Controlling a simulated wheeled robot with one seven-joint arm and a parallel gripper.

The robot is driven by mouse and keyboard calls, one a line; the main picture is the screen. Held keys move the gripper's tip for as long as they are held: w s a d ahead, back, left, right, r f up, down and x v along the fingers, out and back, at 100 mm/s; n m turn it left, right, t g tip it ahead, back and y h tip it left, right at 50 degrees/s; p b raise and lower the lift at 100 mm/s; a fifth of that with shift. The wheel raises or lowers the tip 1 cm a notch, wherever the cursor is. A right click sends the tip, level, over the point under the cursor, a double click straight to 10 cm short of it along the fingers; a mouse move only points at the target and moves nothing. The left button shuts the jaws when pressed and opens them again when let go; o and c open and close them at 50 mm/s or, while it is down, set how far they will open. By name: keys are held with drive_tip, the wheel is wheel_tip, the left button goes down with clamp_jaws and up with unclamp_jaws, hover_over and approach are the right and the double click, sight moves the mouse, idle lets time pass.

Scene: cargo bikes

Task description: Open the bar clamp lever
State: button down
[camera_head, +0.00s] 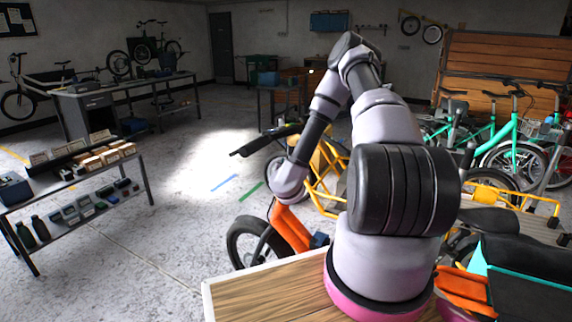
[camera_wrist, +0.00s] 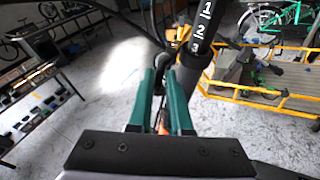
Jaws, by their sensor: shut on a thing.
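The black numbered post (camera_wrist: 203,25), marked 1, 2 and 3, rises at the top of the wrist view. My gripper (camera_wrist: 162,75) has teal fingers reaching to the lower part of this post, just left of it. The fingers are shut on a small dark part, which looks like the bar clamp lever; it is mostly hidden between them and its angle cannot be told. In the head view, the orange bike (camera_head: 291,229) with black handlebars (camera_head: 266,138) stands beyond my arm. My gripper and the clamp are not clear there.
A yellow cargo frame (camera_wrist: 262,98) is at right in the wrist view. Shelves with boxes and bottles (camera_head: 85,205) stand at left in the head view. Green bikes (camera_head: 513,152) are parked at right. A wooden surface (camera_head: 265,292) lies in front. The floor at centre left is clear.

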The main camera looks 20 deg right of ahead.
drive_tip(key=shift+d, duration=0.15)
drive_tip(key=c, duration=1.2)
unclamp_jaws()
drive_tip(key=shift+o, duration=0.2)
drive_tip(key=shift+s+a+r, duration=0.1)
drive_tip(key=shift+s+a, duration=0.15)
drive_tip(key=v, duration=1)
drive_tip(key=shift+d, duration=0.1)
